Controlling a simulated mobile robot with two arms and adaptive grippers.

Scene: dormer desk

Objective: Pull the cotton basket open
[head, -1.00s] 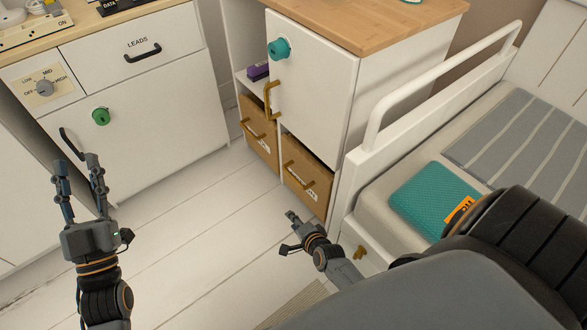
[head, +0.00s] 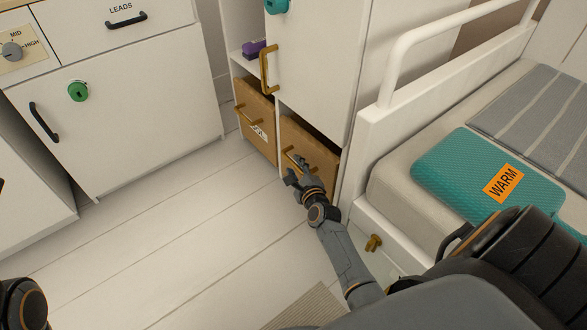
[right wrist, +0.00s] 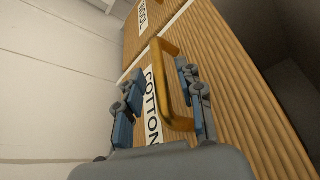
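The cotton basket (head: 320,152) is the right one of two brown woven baskets low in the white cabinet; it looks shut. In the right wrist view it (right wrist: 240,115) shows its COTTON label and brass handle (right wrist: 162,85). My right gripper (head: 297,174) is at the basket's front, by the handle. In the right wrist view my right gripper (right wrist: 160,95) is open, with one finger on each side of the handle bar; I cannot tell whether they touch it. In the head view the gripper hides the basket's label. My left gripper is out of view; only part of my left arm shows, bottom left.
A second basket (head: 257,120) stands left of it, below a purple item (head: 254,48). Close on the right is the bed frame (head: 372,150) with a white rail and a teal WARM pad (head: 470,175). The floor (head: 190,225) in front is mostly clear.

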